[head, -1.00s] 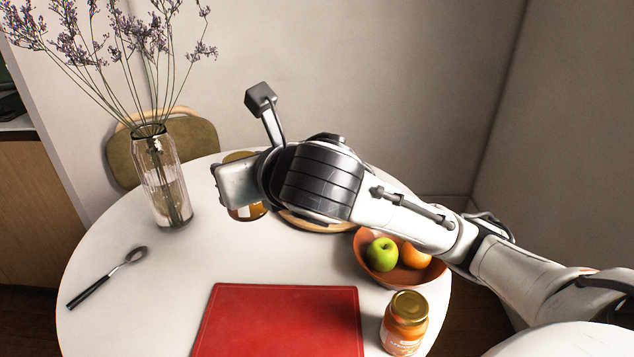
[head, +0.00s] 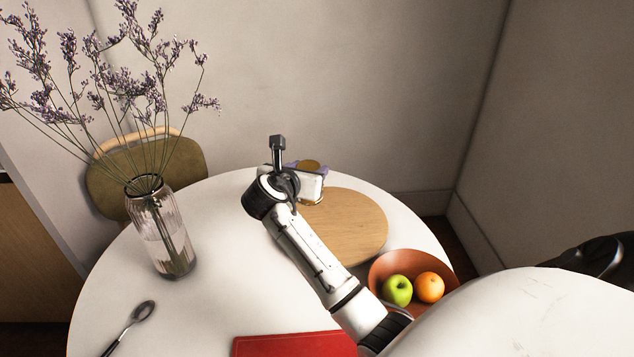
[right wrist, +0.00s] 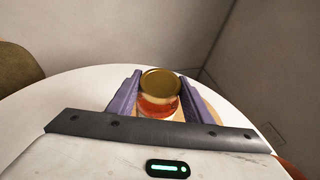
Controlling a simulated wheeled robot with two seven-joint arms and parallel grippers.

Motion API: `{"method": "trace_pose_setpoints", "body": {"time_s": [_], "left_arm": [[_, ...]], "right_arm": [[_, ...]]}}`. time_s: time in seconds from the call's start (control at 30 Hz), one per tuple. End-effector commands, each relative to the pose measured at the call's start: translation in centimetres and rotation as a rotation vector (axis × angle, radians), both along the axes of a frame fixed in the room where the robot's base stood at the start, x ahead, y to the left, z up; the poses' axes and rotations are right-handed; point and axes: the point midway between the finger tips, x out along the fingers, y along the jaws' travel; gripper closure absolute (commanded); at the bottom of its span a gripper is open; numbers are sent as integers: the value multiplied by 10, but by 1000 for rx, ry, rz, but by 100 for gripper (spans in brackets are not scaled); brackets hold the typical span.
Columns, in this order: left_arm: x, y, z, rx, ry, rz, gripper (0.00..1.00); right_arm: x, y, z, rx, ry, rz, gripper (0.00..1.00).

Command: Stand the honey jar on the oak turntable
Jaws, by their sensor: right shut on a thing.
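My right gripper (head: 308,172) is shut on a gold-lidded jar with amber-red contents, which I take for the honey jar (head: 311,163). In the right wrist view the jar (right wrist: 158,104) is upright between the two purple fingers (right wrist: 159,84). The oak turntable (head: 352,228) is a round wooden disc on the white table. The jar is at the turntable's back left edge in the head view; my gripper hides most of its body and base. I cannot tell whether it touches the turntable. In the right wrist view a sliver of the turntable (right wrist: 211,112) shows right of the jar. My left gripper is not in view.
A glass vase (head: 162,235) with dried flowers stands at the left. A terracotta bowl (head: 385,262) with an apple and an orange is right of the turntable. A red board (head: 290,345) and a spoon (head: 130,325) lie nearer. Most of the turntable's top is clear.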

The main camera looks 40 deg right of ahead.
Motion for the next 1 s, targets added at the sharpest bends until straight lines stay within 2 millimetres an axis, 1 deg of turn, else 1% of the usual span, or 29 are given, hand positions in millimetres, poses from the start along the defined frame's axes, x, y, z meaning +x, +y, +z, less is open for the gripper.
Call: {"method": "trace_pose_setpoints", "body": {"time_s": [0.03,0.13,0.2,0.37,0.6,0.97,1.0], "left_arm": [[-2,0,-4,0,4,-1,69],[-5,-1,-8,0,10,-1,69],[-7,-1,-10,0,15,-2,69],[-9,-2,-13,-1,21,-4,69],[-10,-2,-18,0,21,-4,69],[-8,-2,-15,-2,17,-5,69],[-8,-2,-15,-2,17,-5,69]], "right_arm": [[0,0,-12,-3,1,1,94],[0,0,-28,-2,-1,2,94],[0,0,-36,-2,-3,1,94],[1,0,-46,-3,-4,2,94],[1,0,-76,-2,-2,3,94],[1,0,-80,-2,-4,4,94],[0,1,-82,1,-1,3,48]]}}
